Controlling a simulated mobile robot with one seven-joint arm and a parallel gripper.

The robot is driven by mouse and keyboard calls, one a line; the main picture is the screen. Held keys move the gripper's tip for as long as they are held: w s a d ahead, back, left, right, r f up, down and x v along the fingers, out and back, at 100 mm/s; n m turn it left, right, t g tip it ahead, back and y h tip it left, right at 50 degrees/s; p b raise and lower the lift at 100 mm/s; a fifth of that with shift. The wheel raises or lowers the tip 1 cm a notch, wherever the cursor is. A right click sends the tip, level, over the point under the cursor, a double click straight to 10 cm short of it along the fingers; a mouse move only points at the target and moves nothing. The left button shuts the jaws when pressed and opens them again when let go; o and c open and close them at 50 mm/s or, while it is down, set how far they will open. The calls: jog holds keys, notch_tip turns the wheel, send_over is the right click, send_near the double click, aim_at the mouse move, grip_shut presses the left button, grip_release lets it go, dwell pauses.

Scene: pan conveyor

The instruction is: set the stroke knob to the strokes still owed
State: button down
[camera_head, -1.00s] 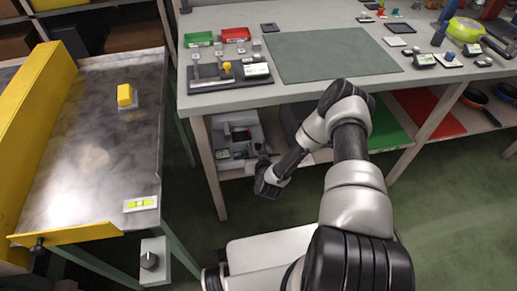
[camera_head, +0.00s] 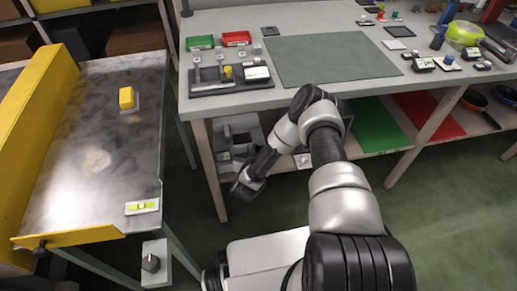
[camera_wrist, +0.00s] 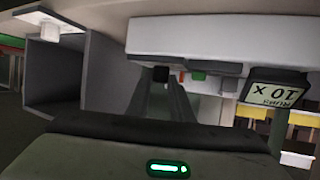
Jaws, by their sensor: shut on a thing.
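A pale machine (camera_wrist: 205,38) fills the upper middle of the wrist view. A small black knob (camera_wrist: 160,73) sits on its lower edge, beside a red button (camera_wrist: 182,78) and a green button (camera_wrist: 198,76). A label (camera_wrist: 272,97) at right reads "RUNS" and "10 X", upside down. My gripper (camera_wrist: 172,85) points at the machine, its narrow dark fingers close together at the black knob and seemingly shut on it. The knob's pointer and scale cannot be read. In the head view my gripper (camera_head: 247,188) is low, before the shelf under the bench.
The machine's grey housing (camera_head: 222,135) stands on the bench's lower shelf, close to the table leg (camera_head: 208,170). Another dark knob (camera_head: 151,263) is on a grey box at the metal table's corner. A yellow block (camera_head: 127,98) lies on that table.

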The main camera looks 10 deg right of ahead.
jog(key=shift+a+m+g+h, duration=0.1)
jog(key=shift+m+g+h, duration=0.2)
jog(key=shift+m+h, duration=0.4)
jog(key=c, duration=1.6)
grip_release()
jog(key=shift+o, duration=0.2)
jog(key=p+v, duration=0.4)
jog(key=v, duration=1.3)
jog(key=shift+r+p, duration=0.15)
jog(key=shift+p, duration=0.25)
jog(key=shift+s+a, duration=0.1)
jog(key=shift+s, duration=0.05)
